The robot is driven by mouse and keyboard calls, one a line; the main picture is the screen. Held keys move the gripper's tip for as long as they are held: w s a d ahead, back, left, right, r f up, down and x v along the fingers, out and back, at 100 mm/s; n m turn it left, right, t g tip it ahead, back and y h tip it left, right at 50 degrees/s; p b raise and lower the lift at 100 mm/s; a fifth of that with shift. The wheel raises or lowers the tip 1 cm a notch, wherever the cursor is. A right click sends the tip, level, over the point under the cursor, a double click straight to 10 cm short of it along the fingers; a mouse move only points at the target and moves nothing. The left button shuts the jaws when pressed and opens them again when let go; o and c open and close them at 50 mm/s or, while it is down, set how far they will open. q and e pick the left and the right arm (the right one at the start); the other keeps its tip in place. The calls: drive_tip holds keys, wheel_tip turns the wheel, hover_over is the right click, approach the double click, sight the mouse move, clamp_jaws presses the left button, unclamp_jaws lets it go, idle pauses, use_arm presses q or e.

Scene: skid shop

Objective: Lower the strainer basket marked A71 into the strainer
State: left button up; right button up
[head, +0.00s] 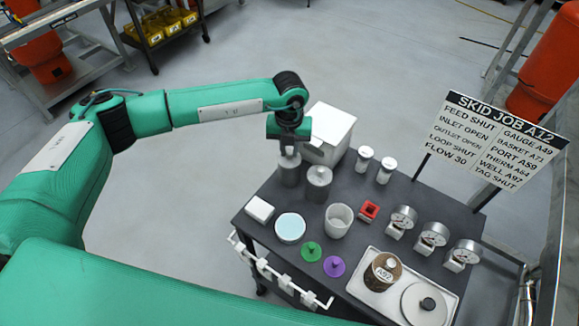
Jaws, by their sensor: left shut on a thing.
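My left gripper (289,148) points down at the cart's back left corner. It is shut on the top of a grey cylinder (290,172), which may be a strainer basket; no marking is readable on it. I cannot tell whether it still rests on the cart. A similar grey cylinder (319,184) with a knob on top stands just right of it. A brown-sided canister (382,275), its label seeming to read A92, stands on a white tray (365,292) beside a round grey lid (424,304) with a black knob. I cannot pick out the strainer. My right gripper is out of view.
The dark cart top (262,190) also holds a white box (332,130), two white-capped jars, a white cup (338,221), a pale blue dish (290,228), green and purple discs, a red block (368,211) and three gauges (432,236). A sign (503,142) stands behind. Metal pipework (527,300) is at right.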

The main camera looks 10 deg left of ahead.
use_arm(q)
drive_tip(key=shift+r+p, duration=0.7)
drive_tip(key=shift+r, duration=1.3)
